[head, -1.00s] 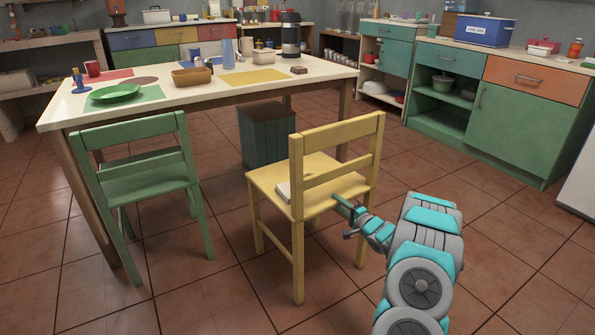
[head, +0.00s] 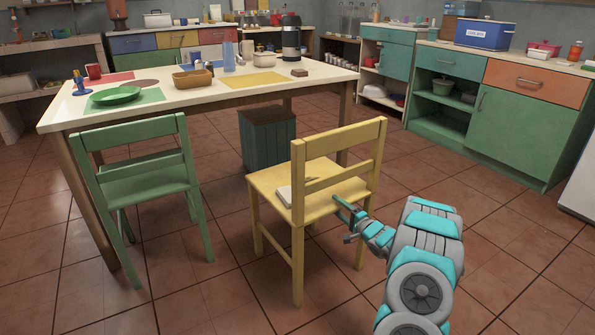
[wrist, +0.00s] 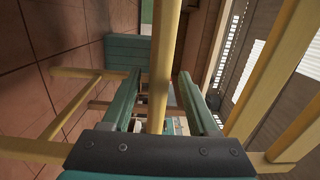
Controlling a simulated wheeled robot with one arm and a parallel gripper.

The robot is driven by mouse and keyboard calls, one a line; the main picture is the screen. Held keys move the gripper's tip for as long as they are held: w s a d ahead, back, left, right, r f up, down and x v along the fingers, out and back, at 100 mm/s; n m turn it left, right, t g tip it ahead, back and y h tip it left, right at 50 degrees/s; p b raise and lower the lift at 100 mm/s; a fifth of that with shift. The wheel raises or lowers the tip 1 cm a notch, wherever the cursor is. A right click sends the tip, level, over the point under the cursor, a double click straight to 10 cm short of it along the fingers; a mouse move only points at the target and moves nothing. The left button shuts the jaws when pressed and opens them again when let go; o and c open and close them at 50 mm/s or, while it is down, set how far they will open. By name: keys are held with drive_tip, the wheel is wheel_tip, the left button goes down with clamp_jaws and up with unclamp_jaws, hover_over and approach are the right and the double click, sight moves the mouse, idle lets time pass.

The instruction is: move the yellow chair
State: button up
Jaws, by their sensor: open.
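The yellow chair (head: 318,187) stands upright beside the long table, its back towards me. A small pale object (head: 285,194) lies on its seat. My gripper (head: 346,219) is at the right rear of the chair, just below seat level. In the wrist view my gripper (wrist: 160,95) is open, with a yellow bar of the chair (wrist: 161,60) seen between its two fingers. The fingers do not look closed on it; I cannot tell whether they touch it. Other yellow chair bars (wrist: 270,70) cross the wrist view on both sides.
The table (head: 70,118) with dishes stands behind the chair. A green chair (head: 140,185) is to the left. A dark green bin (head: 268,140) stands under the table. Green cabinets (head: 520,130) line the right wall. Tiled floor (head: 490,215) is clear to the right.

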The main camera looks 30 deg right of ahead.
drive_tip(key=s+d+p, duration=0.1)
drive_tip(key=s+p, duration=0.2)
drive_tip(key=s, duration=0.9)
drive_tip(key=shift+d+p, duration=0.4)
